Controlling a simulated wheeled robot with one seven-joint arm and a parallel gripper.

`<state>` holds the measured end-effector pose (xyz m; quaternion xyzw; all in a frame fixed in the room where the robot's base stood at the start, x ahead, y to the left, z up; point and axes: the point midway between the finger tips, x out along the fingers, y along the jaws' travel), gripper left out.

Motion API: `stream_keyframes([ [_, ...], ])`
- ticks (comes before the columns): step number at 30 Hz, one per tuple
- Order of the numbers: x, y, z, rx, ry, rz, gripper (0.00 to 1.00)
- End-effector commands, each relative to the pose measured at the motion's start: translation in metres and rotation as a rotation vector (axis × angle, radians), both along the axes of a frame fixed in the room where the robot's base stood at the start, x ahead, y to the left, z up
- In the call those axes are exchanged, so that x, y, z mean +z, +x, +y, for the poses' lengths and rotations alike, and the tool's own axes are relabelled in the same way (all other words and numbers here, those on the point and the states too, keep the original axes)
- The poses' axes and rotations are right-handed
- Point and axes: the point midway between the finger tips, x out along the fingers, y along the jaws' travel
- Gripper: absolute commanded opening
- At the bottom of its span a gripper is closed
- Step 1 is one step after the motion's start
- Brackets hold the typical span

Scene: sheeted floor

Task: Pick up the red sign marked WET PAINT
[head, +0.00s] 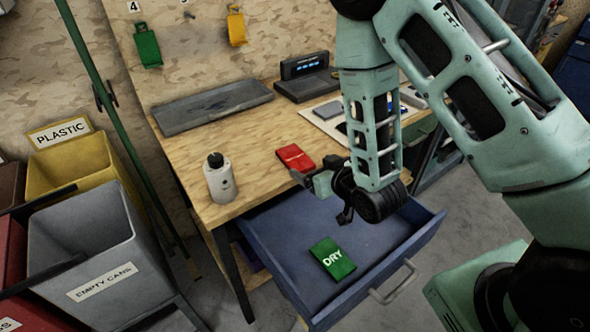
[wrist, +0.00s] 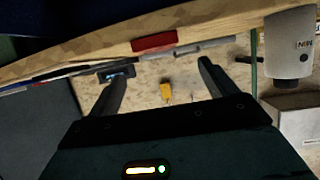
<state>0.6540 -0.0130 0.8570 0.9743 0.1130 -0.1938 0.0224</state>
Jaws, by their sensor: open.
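A red sign (head: 295,157) lies flat on the wooden workbench near its front edge; the lettering on it is too small to read. It also shows in the wrist view (wrist: 153,43), edge-on at the bench edge, ahead of and between the fingers. My gripper (head: 322,193) is just in front of the bench edge, close to the red sign and above the open drawer. In the wrist view its two fingers (wrist: 162,68) are spread wide with nothing between them. One finger lies close to the sign in the head view; I cannot tell whether they touch.
A blue drawer (head: 415,240) stands open below the bench, with a green DRY sign (head: 332,259) inside. A white bottle (head: 220,179) stands left of the red sign. A grey tray (head: 213,107) and dark device (head: 306,77) sit farther back. Bins (head: 88,245) stand left.

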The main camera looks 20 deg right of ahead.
Motion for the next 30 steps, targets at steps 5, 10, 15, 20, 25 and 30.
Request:
stream_keyframes([
  [5, -0.007, 0.02, 0.005, 0.0, 0.0, -0.001, 0.85],
  [10, -0.012, 0.031, 0.007, 0.0, -0.001, 0.001, 0.85],
  [15, -0.019, 0.047, 0.01, 0.001, -0.002, 0.0, 0.85],
  [20, -0.03, 0.068, 0.014, 0.0, -0.001, 0.0, 0.85],
  [25, -0.034, 0.077, 0.016, 0.0, 0.0, 0.0, 0.85],
  [30, -0.035, 0.077, 0.016, 0.0, 0.0, 0.0, 0.85],
])
